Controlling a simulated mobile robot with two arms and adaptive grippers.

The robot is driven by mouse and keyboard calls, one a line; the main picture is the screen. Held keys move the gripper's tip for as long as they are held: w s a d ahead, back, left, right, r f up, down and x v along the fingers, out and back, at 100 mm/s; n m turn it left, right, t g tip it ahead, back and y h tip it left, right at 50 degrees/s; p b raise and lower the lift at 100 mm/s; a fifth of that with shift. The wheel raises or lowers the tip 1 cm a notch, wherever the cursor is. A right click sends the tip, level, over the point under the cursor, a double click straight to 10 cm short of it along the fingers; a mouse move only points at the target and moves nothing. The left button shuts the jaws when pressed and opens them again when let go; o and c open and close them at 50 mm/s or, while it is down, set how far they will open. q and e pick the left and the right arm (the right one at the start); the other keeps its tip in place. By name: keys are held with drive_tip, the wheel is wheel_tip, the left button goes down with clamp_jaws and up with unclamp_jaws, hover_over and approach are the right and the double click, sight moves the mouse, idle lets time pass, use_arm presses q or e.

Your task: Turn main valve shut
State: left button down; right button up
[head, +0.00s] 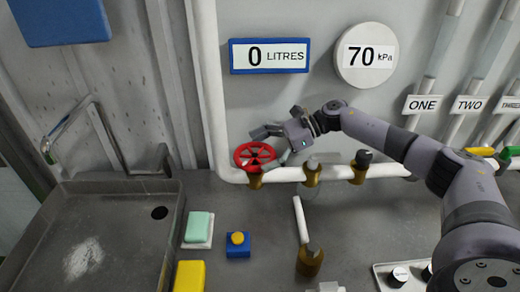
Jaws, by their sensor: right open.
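The main valve looks to be the red handwheel (254,155) on a brass body (255,180), fitted on the white pipe (290,175) along the back of the counter. My right gripper (268,146) is at the wheel's right side, reaching in from the right. Its jaws are open, with one finger above the wheel's top right and the other by its right edge. I cannot tell whether a finger touches the rim. The left gripper is not in view.
Two brass fittings (312,172) stand on the pipe right of the wheel. A gauge (365,56) reads 70 kPa and a display (270,56) reads 0 LITRES. A sink (95,235), a blue box with a yellow button (238,245) and a brass tap (310,260) are nearer.

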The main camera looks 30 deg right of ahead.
drive_tip(key=shift+c, duration=0.2)
drive_tip(key=c, duration=0.8)
drive_tip(key=shift+o, duration=0.2)
